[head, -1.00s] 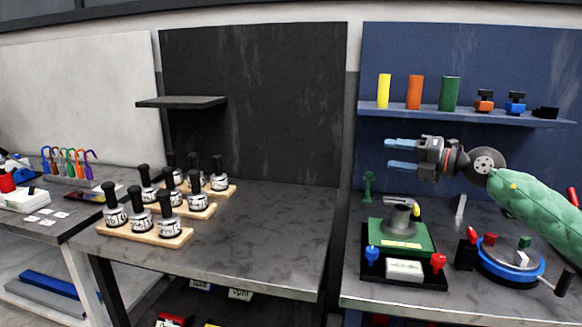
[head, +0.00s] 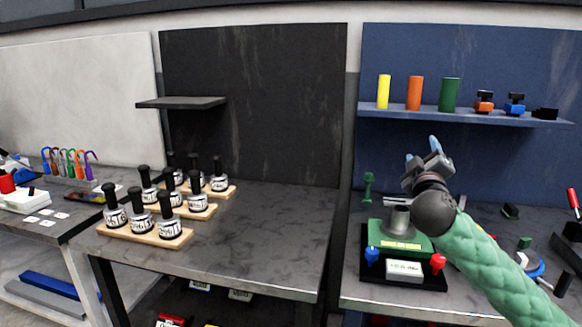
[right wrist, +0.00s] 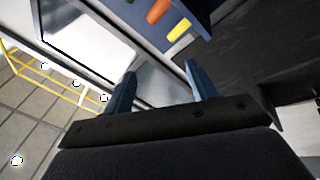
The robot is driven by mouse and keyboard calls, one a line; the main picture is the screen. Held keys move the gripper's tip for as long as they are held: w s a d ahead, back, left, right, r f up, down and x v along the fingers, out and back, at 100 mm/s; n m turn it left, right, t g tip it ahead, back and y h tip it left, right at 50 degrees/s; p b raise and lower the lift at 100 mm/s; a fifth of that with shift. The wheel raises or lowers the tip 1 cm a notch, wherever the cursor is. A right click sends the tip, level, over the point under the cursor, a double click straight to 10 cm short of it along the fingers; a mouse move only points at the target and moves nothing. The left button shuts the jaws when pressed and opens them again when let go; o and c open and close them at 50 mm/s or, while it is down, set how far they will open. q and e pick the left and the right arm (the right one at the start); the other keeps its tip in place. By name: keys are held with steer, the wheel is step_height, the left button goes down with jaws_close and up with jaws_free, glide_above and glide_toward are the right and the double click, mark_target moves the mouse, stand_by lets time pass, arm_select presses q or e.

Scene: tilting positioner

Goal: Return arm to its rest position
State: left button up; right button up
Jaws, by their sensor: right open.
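My right arm, in a green sleeve, comes in from the lower right in the head view. My right gripper (head: 422,148) is raised above the tilting positioner and points up and away. Its two blue fingers are apart with nothing between them, and they also show in the right wrist view (right wrist: 160,90). The positioner (head: 418,230) is a green block with a grey cylinder on a black base, partly hidden by my arm. My left gripper is not in view.
A blue shelf (head: 390,112) behind my gripper holds yellow, orange and green cylinders and small clamps.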

steer(key=s+a+f+m+g+y, duration=0.1)
steer(key=s+a+f+g, duration=0.3)
steer(key=f, duration=0.7)
steer(key=s+a+f+m+g+y, duration=0.1)
steer(key=s+a+f+g+y, duration=0.15)
steer(key=s+f, duration=0.6)
steer(key=s+a+f+m+g+y, duration=0.1)
steer(key=s+a+f+g, duration=0.3)
steer(key=f, duration=1)
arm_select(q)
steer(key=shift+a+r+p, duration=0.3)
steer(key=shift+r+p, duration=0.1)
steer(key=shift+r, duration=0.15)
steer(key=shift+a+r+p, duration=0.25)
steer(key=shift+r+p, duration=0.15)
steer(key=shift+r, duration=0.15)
arm_select(e)
steer(key=s+a+f+m+g, duration=0.1)
steer(key=s+a+f+g, duration=0.1)
steer(key=s+f, duration=0.6)
steer(key=s+a+f+g+y, duration=0.1)
steer(key=s+a+f+g, duration=0.1)
steer(key=s+f, duration=0.6)
steer(key=s+a+f+m+g+y, duration=0.1)
steer(key=s+a+f+g, duration=0.2)
steer(key=s+f, duration=0.6)
steer(key=s+g, duration=0.1)
steer(key=s, duration=0.4)
steer(key=shift+s+m, duration=0.3)
steer(key=shift+s, duration=0.1)
